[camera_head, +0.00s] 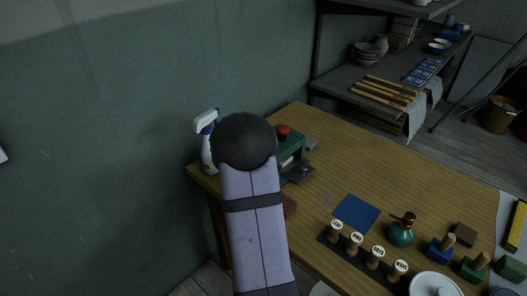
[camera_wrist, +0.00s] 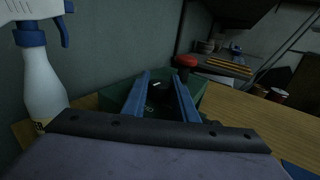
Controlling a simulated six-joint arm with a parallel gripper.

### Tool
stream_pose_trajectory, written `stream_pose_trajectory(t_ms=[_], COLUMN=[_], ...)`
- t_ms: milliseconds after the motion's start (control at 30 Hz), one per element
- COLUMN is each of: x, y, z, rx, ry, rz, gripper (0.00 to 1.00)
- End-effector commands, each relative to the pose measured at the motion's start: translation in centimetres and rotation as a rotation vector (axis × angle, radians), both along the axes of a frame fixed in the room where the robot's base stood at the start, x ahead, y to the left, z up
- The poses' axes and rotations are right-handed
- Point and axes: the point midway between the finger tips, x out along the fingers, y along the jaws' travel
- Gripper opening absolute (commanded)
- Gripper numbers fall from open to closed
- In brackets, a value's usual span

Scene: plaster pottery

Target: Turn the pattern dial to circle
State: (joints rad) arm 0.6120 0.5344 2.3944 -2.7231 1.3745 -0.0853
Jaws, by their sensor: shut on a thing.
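The green machine (camera_head: 290,151) stands at the far left end of the wooden table, partly hidden behind my arm. It has a red button on top (camera_head: 283,130), which also shows in the wrist view (camera_wrist: 186,61). In the wrist view, the two blue fingers of my gripper (camera_wrist: 161,76) reach to the machine's green face (camera_wrist: 117,90). They are closed on a dark round knob, the pattern dial (camera_wrist: 160,87), which shows between them. The dial's markings and setting are too small and dark to read. My gripper's fingers are hidden in the head view.
A white spray bottle with blue trim (camera_head: 208,150) stands close left of the machine; it also shows in the wrist view (camera_wrist: 42,85). The table's middle is clear.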

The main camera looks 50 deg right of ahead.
Motion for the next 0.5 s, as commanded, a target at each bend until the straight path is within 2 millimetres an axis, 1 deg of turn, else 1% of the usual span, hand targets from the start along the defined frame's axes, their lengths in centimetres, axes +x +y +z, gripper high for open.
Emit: stream_pose_trajectory(t_ms=[467,500], x=[-0.03,-0.02], y=[-0.07,-0.07], z=[0.11,0.12], rx=[-0.003,-0.003], ry=[-0.001,-0.001], rz=[0.012,0.012], gripper=[0.04,0.33])
